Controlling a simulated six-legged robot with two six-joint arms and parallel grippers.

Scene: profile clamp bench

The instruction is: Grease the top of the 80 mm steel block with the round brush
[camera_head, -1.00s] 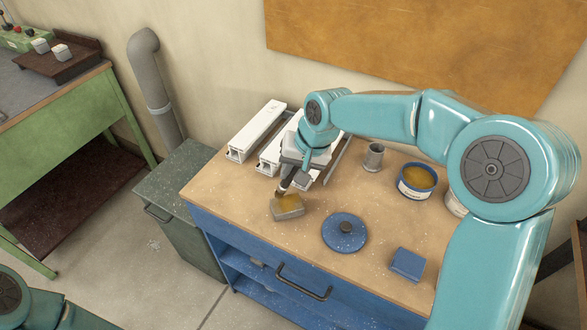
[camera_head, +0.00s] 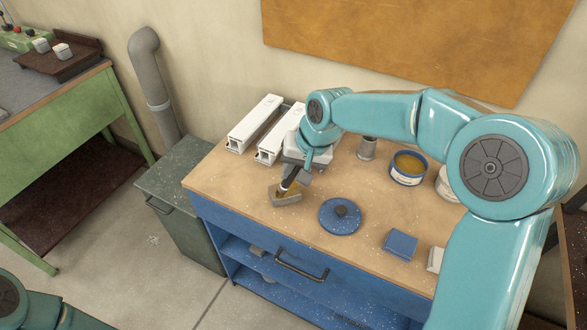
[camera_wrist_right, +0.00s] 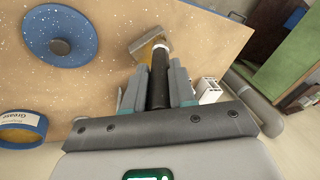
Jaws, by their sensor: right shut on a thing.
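The steel block (camera_head: 285,199) sits on the wooden bench top near its front left edge, its top partly covered by the brush. In the right wrist view the block (camera_wrist_right: 142,40) is at the top centre. My right gripper (camera_head: 299,175) is shut on the round brush, above the block. In the wrist view the black handle of the round brush (camera_wrist_right: 159,85) stands between the fingers. Its amber bristle end overlaps the block's top; firm contact cannot be told. My left gripper is out of view.
A blue grease tub (camera_head: 408,170) stands open, with its blue lid (camera_head: 340,217) lying in front. A grey metal cup (camera_head: 367,148), a blue box (camera_head: 400,244) and white clamp profiles (camera_head: 255,123) are also on the bench (camera_head: 240,180). Bare wood lies between block and lid.

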